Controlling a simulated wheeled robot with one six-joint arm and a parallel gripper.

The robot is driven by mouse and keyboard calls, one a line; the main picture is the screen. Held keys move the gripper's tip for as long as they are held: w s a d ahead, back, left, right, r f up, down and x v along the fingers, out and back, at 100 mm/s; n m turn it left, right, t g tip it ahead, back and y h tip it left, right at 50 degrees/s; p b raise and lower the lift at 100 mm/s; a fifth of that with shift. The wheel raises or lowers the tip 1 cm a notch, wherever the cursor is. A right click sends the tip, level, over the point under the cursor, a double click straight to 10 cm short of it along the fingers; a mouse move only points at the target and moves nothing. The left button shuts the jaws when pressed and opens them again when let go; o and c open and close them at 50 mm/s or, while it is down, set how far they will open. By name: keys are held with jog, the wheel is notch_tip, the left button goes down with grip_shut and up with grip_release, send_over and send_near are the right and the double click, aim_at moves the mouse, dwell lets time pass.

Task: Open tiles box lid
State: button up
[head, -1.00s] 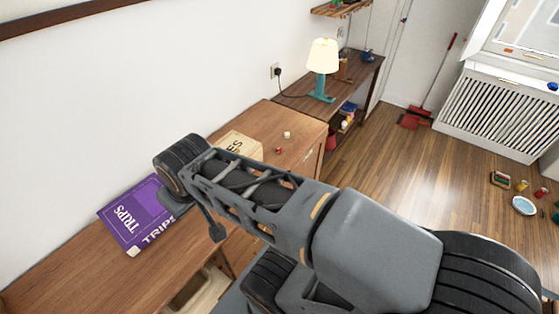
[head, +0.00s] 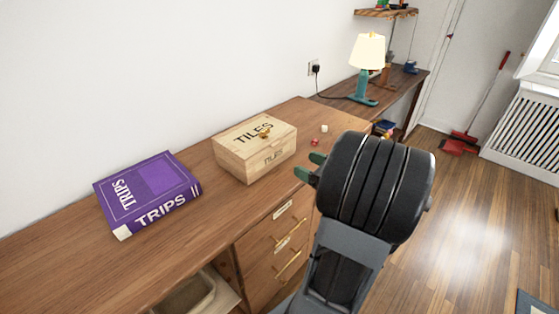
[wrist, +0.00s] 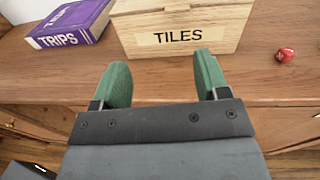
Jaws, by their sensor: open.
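The tiles box (head: 254,148) is a light wooden box marked TILES on its lid and front. In the wrist view the box front (wrist: 182,38) is straight ahead, just beyond my fingertips. My gripper (wrist: 159,75) has two green fingers spread apart with nothing between them. In the head view my gripper (head: 309,167) is right of the box, near the desk's front edge, not touching the box.
A purple TRIPS box (head: 147,192) lies left of the tiles box. A red die (head: 314,141) and a small white object (head: 324,128) lie to its right. A teal lamp (head: 364,82) stands farther back. Drawers (head: 278,247) are below the desk edge.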

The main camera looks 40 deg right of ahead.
jog(key=w+m+h, duration=0.1)
jog(key=w, duration=1.1)
jog(key=shift+w+a+f+t+b, duration=0.25)
jog(key=shift+w+a+t+b, duration=0.05)
jog(key=shift+w+a+t, duration=0.1)
jog(key=shift+c, duration=0.3)
